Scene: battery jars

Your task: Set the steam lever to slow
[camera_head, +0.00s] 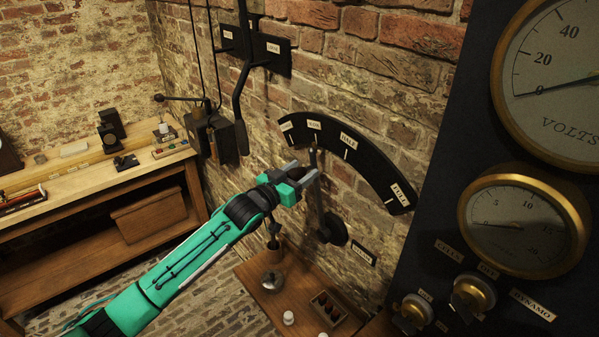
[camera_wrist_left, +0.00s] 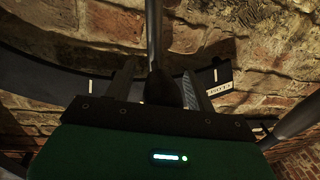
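The steam lever (camera_head: 316,202) is mounted on the brick wall, its round dark pivot at the lower end. It rises in front of a black curved plate (camera_head: 374,166) with white labels, among them SLOW, HALF and FULL. Its upper tip appears just below the SLOW label (camera_head: 314,125) in the head view. My left gripper (camera_head: 301,178) is at the lever's dark handle, with a finger on either side. In the left wrist view the handle (camera_wrist_left: 167,88) stands between the fingers, with a small gap at the left one; the gripper looks open. My right gripper is not in view.
A gauge panel (camera_head: 427,229) stands close on the right. Another lever (camera_head: 240,100) and a dark wall box (camera_head: 213,133) are up-left of the gripper. Below is a small wooden table (camera_head: 257,298) with jars; a wooden bench (camera_head: 85,180) stands at the left.

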